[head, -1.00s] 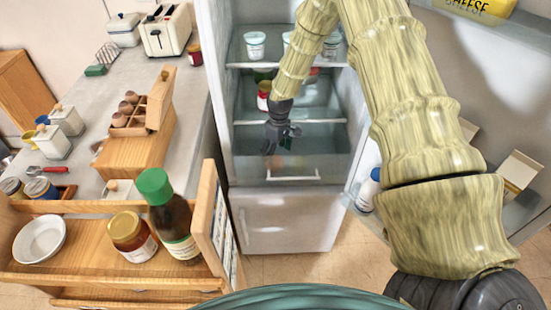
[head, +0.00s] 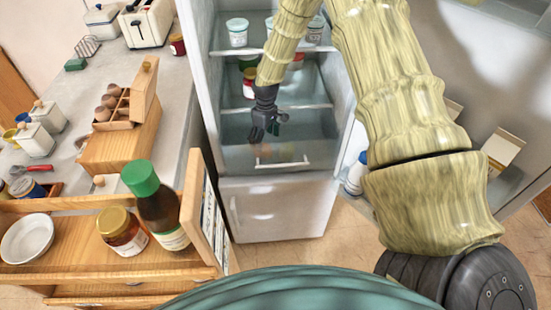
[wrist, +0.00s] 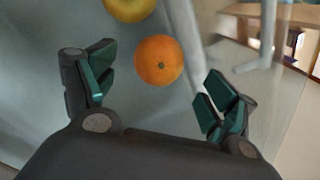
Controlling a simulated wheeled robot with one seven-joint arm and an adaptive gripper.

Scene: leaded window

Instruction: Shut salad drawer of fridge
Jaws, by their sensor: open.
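The salad drawer (head: 240,158) is at the bottom of the fridge compartment, with a clear-grey front and a white bar handle (head: 282,163). How far it stands out is hard to tell in the head view. My gripper (head: 266,130) is inside the fridge, just above and slightly left of the handle, fingers pointing down. In the wrist view my gripper (wrist: 157,85) is open and empty, with an orange (wrist: 159,61) and a yellow fruit (wrist: 130,6) in the drawer below, beyond the fingertips. The white handle bar (wrist: 267,36) shows at the right.
Fridge shelves above hold tubs (head: 237,32) and jars (head: 249,84). The fridge door stands open at right, with a white bottle (head: 357,175) in its rack. Floor below the fridge is clear.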

